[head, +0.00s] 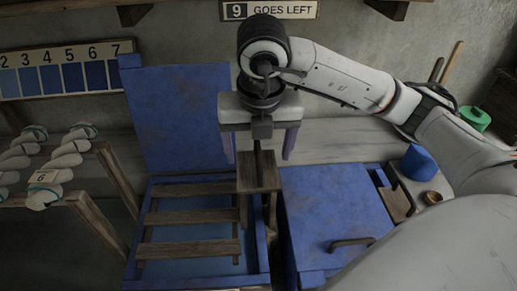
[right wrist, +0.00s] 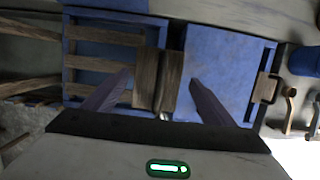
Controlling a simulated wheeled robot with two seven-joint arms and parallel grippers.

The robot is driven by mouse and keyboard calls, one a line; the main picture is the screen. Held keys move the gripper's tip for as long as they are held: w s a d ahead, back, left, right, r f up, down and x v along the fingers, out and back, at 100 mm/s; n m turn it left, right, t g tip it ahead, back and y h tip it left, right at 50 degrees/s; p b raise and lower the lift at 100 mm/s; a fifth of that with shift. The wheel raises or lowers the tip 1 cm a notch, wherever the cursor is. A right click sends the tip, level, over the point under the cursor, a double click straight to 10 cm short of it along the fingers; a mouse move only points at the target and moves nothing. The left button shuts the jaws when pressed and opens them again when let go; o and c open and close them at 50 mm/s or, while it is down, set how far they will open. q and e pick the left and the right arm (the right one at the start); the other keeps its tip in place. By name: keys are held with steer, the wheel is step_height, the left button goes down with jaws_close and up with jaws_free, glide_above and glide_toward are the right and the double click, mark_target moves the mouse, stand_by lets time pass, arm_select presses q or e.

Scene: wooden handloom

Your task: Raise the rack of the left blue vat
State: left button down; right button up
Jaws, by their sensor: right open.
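The left blue vat (head: 262,262) stands open, its blue lid (head: 178,115) upright behind it. Its rack (head: 190,250) of wooden slats lies low inside the vat, over a blue surface. A wooden upright with a flat block (head: 258,180) stands at the vat's right side, beside the gap between the vats. My right gripper (head: 258,148) points down over this block, with its fingers open and apart on either side. In the right wrist view the block (right wrist: 146,80) shows between the fingers, and the rack (right wrist: 105,37) lies to the left. I cannot tell whether the fingers touch the block. My left gripper is not in view.
A second blue vat with a shut lid (head: 330,210) and handle (head: 352,243) stands close on the right. White yarn skeins (head: 62,170) hang on a wooden stand at left. A numbered colour board (head: 65,72) hangs behind.

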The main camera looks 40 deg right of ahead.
steer(key=p+v, duration=0.1)
steer(key=v, duration=0.1)
steer(key=w+p+v, duration=0.1)
steer(key=v, duration=0.1)
steer(key=p+v, duration=0.2)
steer(key=shift+w+d+r, duration=0.1)
steer(key=shift+d+r, duration=0.25)
steer(key=shift+r, duration=0.05)
